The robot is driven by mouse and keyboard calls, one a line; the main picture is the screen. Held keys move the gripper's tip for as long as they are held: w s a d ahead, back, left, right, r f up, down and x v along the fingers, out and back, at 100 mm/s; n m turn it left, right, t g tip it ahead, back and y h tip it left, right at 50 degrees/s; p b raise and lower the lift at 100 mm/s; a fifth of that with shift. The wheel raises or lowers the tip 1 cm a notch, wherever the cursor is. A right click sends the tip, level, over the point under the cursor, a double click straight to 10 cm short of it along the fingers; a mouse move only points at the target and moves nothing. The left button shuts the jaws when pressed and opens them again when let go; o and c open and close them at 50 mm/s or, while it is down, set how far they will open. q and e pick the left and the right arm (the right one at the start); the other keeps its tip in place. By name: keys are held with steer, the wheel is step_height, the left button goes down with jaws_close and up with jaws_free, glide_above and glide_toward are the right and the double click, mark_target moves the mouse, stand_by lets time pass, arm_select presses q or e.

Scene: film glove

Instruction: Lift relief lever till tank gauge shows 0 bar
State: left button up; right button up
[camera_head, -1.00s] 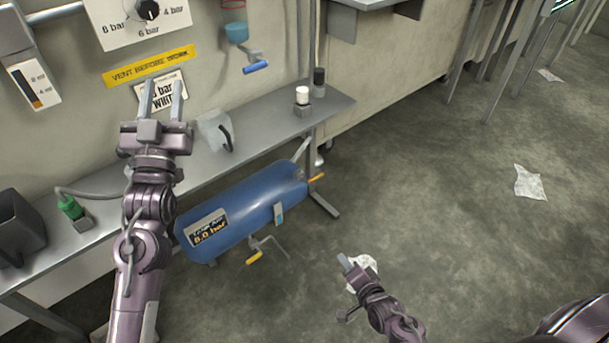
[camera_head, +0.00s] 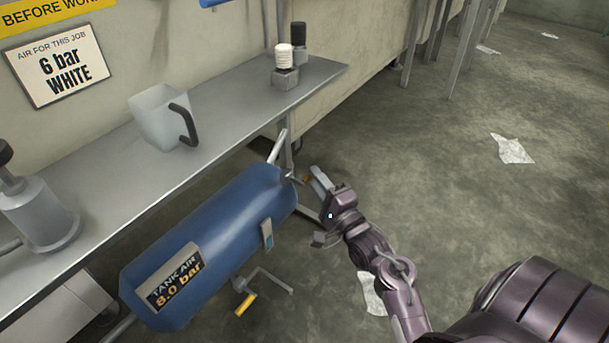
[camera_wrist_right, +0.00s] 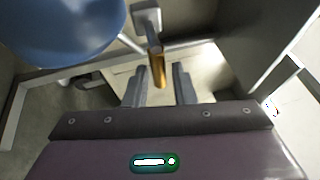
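The blue air tank (camera_head: 215,225) lies under the bench. Its gauge label (camera_head: 172,275) reads "TANK AIR 8.0 bar". A small orange-handled lever (camera_head: 305,180) sticks out of the tank's right end. My right gripper (camera_head: 318,182) is at that lever. In the right wrist view, the fingers (camera_wrist_right: 158,88) are apart, with the orange lever (camera_wrist_right: 157,65) reaching towards the gap between them. No clear contact shows. The tank (camera_wrist_right: 65,30) is at upper left there. My left gripper is not in view.
A bent pipe with a yellow handle (camera_head: 245,304) hangs below the tank. The bench (camera_head: 215,160) above carries a clear jug (camera_head: 163,117) and a white-topped fitting (camera_head: 285,65). A bench leg stands just behind the lever. Paper scraps (camera_head: 512,149) lie on open floor.

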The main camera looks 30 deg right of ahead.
steer(key=w, duration=0.1)
steer(key=w+b, duration=0.1)
steer(key=w, duration=0.2)
steer(key=shift+r, duration=0.3)
jaws_close()
steer(key=shift+r, duration=0.1)
